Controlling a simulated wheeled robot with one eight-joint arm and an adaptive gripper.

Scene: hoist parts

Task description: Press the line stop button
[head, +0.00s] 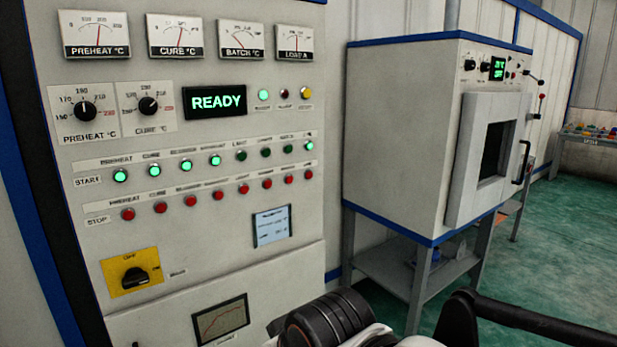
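The control panel (230,150) faces me on the left. A row of red stop buttons (190,200) runs across it, rising to the right, beside a STOP label (97,220). The small names above the red buttons are mostly too blurred to read, so I cannot tell which one is the line stop. The rightmost red button (308,174) sits near the panel's right edge. My arm shows at the bottom of the head view, low in front of the panel and apart from the red buttons. My gripper's fingers are not visible.
Above the red row is a START row (186,166), with several buttons lit green. A READY display (217,102), dials and a yellow rotary switch (132,273) share the panel. A white oven (400,140) on a metal stand is to the right. Green floor (575,240) is open at far right.

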